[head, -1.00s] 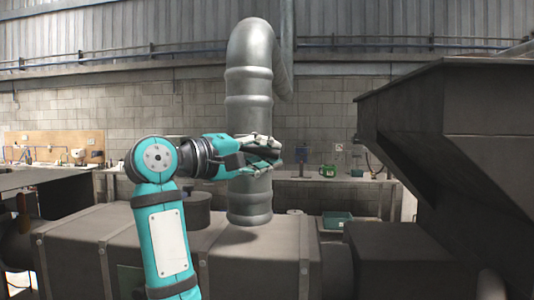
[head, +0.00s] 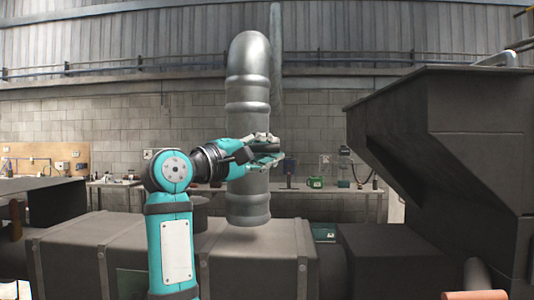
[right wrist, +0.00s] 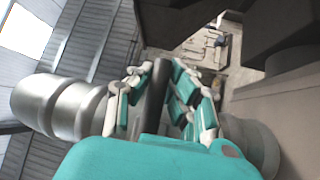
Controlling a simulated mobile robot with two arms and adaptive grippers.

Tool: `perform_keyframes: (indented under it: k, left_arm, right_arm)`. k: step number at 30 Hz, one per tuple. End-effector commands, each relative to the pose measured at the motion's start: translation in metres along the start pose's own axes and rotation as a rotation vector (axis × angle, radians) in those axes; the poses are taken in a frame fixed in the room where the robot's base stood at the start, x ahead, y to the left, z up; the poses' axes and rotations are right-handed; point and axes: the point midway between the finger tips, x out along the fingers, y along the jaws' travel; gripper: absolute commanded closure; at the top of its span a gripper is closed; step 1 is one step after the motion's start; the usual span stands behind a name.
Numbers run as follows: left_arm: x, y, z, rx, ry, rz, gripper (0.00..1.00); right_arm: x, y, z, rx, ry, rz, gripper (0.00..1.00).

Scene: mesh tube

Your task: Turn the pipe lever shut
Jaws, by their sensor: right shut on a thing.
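The lever's joint with the pipe is hidden. The pipe (right wrist: 45,103) also shows at the left of the wrist view. My left gripper is not in view.
A dark boxy duct (head: 255,262) runs along the front below the arm. A large dark hopper (head: 440,130) fills the right side. A workbench (head: 335,189) with small items, among them a green one (head: 315,182), stands along the back wall.

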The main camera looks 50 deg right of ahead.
Motion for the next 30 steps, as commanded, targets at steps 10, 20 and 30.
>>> perform_keyframes:
  k: [10, 20, 30]
  left_arm:
    - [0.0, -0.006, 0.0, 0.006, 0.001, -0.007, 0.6]
    - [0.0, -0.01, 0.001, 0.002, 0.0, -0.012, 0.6]
    - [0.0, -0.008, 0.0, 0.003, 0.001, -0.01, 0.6]
  right_arm:
    - [0.0, 0.001, 0.0, 0.001, 0.001, 0.001, 0.59]
    - [-0.02, 0.0, -0.001, 0.001, 0.005, 0.002, 0.59]
    - [-0.091, 0.0, -0.001, 0.0, 0.004, 0.001, 0.59]
